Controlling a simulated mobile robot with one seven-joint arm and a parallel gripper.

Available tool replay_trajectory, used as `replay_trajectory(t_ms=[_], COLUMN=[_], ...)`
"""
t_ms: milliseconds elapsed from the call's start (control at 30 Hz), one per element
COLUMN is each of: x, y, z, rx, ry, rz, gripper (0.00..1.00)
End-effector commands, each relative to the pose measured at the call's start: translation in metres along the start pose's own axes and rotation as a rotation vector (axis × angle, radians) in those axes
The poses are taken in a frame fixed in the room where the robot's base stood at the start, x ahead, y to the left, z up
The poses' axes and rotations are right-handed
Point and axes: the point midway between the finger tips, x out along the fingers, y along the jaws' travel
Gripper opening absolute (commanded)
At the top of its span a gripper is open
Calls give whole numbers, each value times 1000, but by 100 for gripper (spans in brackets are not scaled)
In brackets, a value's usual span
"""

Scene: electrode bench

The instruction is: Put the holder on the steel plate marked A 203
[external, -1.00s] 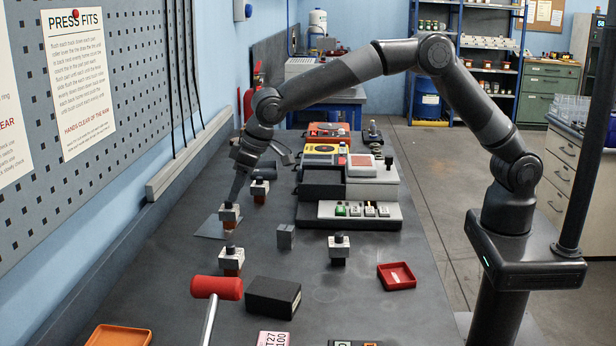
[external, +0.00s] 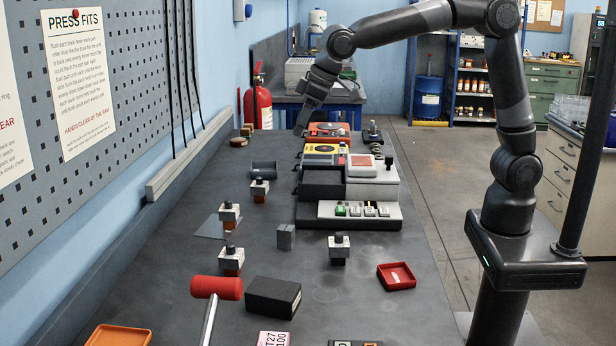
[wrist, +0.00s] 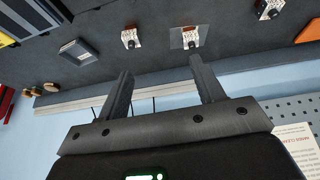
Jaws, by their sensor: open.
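Several small holders with white-grey bodies, black tops and orange-brown bases stand on the bench. One holder (external: 229,212) stands upright on a thin grey steel plate (external: 210,228) at the left; the wrist view shows this holder (wrist: 190,38) and the plate (wrist: 176,41) too. Other holders stand behind it (external: 259,188), in front of it (external: 231,259) and to the right (external: 339,248). I cannot read any marking on the plate. My gripper (external: 300,131) is raised at the back of the bench, open and empty between its fingers (wrist: 161,70), apart from every holder.
A stepped instrument stack (external: 349,180) stands right of the holders. A dark grey open piece (external: 264,168) lies behind them. A grey block (external: 285,236), black box (external: 273,297), red-headed mallet (external: 216,288) and red tray (external: 397,276) are in front. The pegboard wall bounds the left.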

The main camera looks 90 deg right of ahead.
Motion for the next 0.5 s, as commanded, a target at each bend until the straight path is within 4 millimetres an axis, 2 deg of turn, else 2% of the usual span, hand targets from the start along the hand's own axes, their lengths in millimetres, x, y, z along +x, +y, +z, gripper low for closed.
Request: replay_trajectory(t_ms=[33, 200, 367, 500], x=[-19, -62, -94, -113], y=[9, 33, 53, 67], z=[15, 67, 122, 173], rx=[1, 2, 4, 9], ry=[8, 18, 29, 39], rz=[2, 7, 8, 6], gripper=[62, 62, 62, 62])
